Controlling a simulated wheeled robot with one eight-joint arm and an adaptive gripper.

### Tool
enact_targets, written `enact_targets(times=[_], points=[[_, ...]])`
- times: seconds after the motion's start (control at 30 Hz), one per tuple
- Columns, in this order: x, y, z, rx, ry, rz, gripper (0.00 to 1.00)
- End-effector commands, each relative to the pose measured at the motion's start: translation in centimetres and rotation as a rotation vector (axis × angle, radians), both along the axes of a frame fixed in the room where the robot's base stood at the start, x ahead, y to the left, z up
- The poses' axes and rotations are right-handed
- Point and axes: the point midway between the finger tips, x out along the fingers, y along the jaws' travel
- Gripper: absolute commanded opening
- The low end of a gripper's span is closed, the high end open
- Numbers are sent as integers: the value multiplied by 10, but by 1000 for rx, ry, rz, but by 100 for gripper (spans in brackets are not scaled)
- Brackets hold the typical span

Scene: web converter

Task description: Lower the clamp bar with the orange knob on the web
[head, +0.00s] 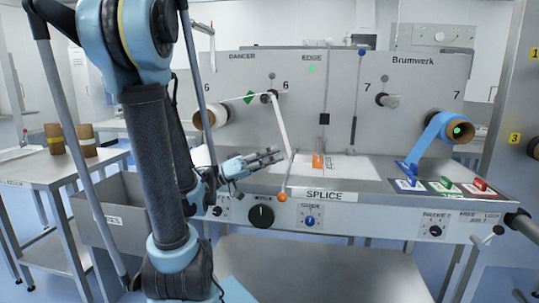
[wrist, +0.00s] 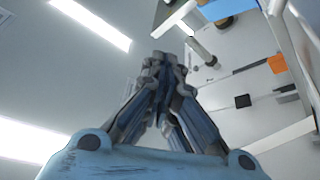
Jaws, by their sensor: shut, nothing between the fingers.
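I cannot tell whether the bar touches the web. The white web (head: 345,166) lies on the table to the right of the bar. My gripper (head: 279,154) is shut and empty, just left of the bar and above the knob in the picture. It also shows shut in the wrist view (wrist: 160,60).
A blue roll (head: 448,130) is at the right, near blue, green and red items on the table. Black and blue dials (head: 261,216) sit on the front panel. A grey bin (head: 108,212) stands at the left.

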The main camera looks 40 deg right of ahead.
Motion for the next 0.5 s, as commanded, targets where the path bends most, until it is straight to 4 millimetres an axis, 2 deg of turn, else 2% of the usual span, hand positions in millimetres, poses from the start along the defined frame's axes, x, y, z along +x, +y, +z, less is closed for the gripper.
enact_targets(times=[0.5], points=[[3,2,-1,0,0,2,0]])
